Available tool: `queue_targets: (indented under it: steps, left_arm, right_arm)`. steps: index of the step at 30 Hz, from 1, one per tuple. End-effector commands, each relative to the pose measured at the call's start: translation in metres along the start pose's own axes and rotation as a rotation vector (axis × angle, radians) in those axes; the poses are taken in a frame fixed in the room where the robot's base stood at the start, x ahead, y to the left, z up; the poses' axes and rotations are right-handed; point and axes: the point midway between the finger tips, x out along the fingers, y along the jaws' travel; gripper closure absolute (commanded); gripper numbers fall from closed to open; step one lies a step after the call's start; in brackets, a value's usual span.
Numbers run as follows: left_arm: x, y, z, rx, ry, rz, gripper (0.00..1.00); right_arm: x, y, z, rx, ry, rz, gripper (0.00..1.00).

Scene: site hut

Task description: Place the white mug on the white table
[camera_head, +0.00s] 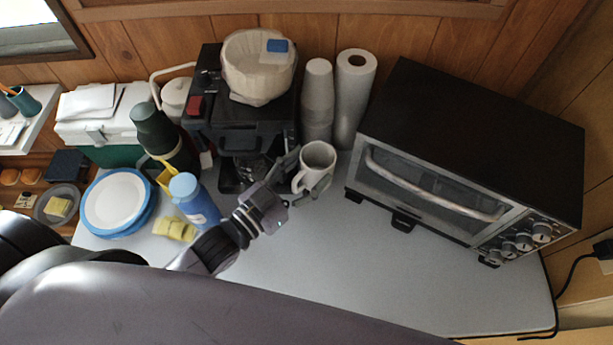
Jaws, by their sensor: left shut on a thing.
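The white mug (318,155) is upright with its opening facing up, just in front of the paper cups and left of the toaster oven. My left gripper (304,178) comes in from the lower left and is shut on the mug, with its fingers at the mug's left and lower sides. The white table (330,265) looks pale grey-white and lies below. I cannot tell whether the mug's base touches it. My right gripper is not in view.
A black coffee maker (240,130), stacked paper cups (317,100) and a paper towel roll (353,95) stand behind. The toaster oven (470,140) fills the right. A blue bottle (195,200), yellow sponge (175,229) and plates (116,200) stand left. The table's front middle is clear.

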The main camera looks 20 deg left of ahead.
Motion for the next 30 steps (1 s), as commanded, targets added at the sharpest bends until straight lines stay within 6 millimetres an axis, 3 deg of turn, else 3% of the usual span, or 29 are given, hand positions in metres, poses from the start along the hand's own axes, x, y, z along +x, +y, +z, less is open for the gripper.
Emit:
queue_targets:
  steps: [8, 30]
  left_arm:
    - [0.001, 0.0, 0.034, 0.0, 0.001, 0.0, 0.82]
    - [0.003, -0.002, 0.051, 0.0, 0.004, 0.002, 0.82]
  right_arm:
    - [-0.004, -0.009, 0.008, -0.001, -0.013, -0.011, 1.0]
    - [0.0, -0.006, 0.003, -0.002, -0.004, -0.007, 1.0]
